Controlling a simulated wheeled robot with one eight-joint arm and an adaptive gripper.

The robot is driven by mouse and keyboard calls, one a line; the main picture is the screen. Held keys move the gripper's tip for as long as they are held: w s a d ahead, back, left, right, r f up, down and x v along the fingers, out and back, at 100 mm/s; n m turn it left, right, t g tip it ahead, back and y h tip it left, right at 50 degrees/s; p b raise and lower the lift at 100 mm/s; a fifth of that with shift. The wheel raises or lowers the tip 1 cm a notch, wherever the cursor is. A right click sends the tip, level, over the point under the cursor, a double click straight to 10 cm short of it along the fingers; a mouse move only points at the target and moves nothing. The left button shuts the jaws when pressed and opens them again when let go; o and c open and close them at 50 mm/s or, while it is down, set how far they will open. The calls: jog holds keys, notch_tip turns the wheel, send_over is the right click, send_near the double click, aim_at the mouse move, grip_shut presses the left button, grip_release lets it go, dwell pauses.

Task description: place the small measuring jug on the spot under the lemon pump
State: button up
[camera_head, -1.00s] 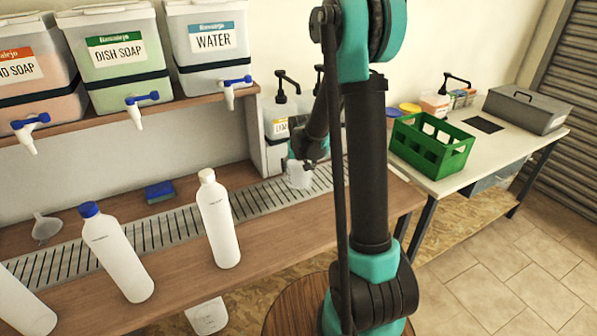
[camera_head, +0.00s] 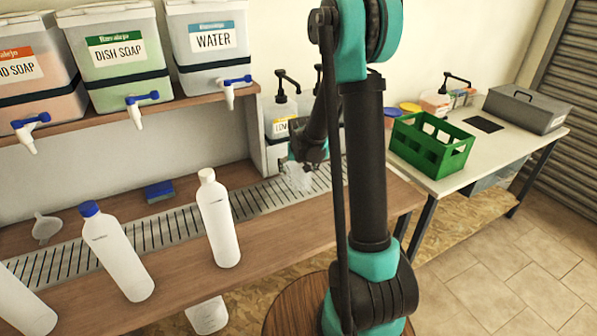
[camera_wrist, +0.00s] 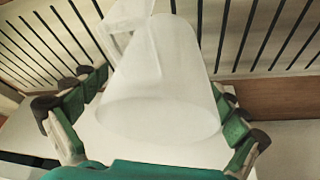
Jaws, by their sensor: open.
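The small measuring jug (camera_head: 297,177) is a translucent whitish cup at the slatted drip grate, below the pump bottles. In the wrist view the jug (camera_wrist: 160,85) fills the middle, between my spread fingers. My gripper (camera_head: 309,160) is open around the jug, with a gap visible on the left side in the wrist view (camera_wrist: 148,112). The lemon pump (camera_head: 280,124) is a white bottle with a black pump head and a yellow label, just behind the jug. My arm partly covers this area, so the exact spot under its spout is hard to see.
Another pump (camera_head: 319,80) stands beside the lemon one, mostly behind my arm. White bottles (camera_head: 219,222) stand at the front left, with a blue sponge (camera_head: 159,191) behind them. A green crate (camera_head: 432,146) sits on the right table. The grate (camera_head: 255,203) left of the jug is clear.

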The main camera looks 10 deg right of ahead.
aim_at(300, 178)
jog(key=v, duration=1.2)
jog(key=shift+s+d+r, duration=0.15)
jog(key=shift+s, duration=0.05)
jog(key=s+d+f, duration=0.2)
jog(key=s+f, duration=0.1)
jog(key=s, duration=1)
jog(key=s+d+f, duration=0.2)
jog(key=s+f, duration=0.2)
jog(key=s, duration=0.8)
jog(key=shift+s+n, duration=0.35)
jog(key=shift+n, duration=0.05)
